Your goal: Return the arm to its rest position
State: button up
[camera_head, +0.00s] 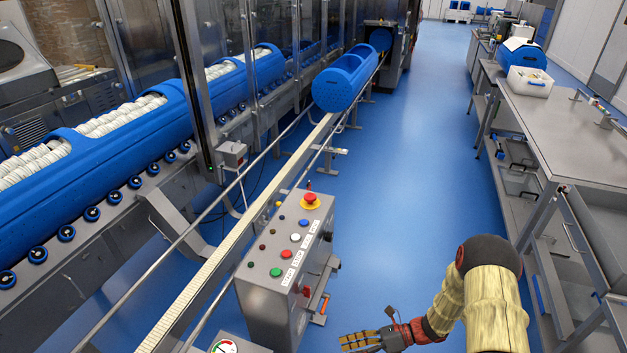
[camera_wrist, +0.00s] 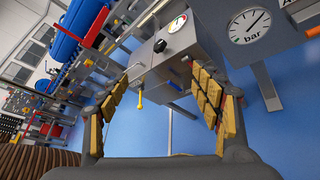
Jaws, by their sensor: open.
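My gripper (camera_head: 374,340) is at the bottom of the head view, low in front of the grey control box (camera_head: 280,268) and to its right. My arm comes in from the bottom right, with a tan padded sleeve. In the wrist view my gripper (camera_wrist: 155,112) shows two fingers with yellow pads set wide apart. Nothing is between them.
A steel workbench (camera_head: 545,115) with a white bin (camera_head: 530,82) runs along the right. A conveyor rail (camera_head: 245,215) carries an empty blue tub (camera_head: 344,80). Blue tubs with white rolls (camera_head: 95,175) line the left. Blue floor (camera_head: 420,190) is clear between.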

jog(key=s+d+r+n+h, duration=0.5)
jog(key=s+r+n+h, duration=0.15)
jog(key=r+n, duration=0.5)
jog(key=s+d+r+n+h, duration=0.45)
jog(key=s+r+n, duration=0.25)
jog(key=r+n, duration=0.45)
jog(key=s+r+n+t+h, duration=0.1)
jog(key=s+r+t, duration=0.2)
jog(key=r, duration=0.6)
jog(key=s+r+n+t+h, duration=0.2)
jog(key=s+r+t, duration=0.1)
jog(key=r, duration=0.7)
jog(key=shift+s+a+r+t, duration=0.2)
jog(key=shift+s+a+t, duration=0.1)
jog(key=shift+s+a, duration=0.05)
jog(key=shift+c, duration=0.9)
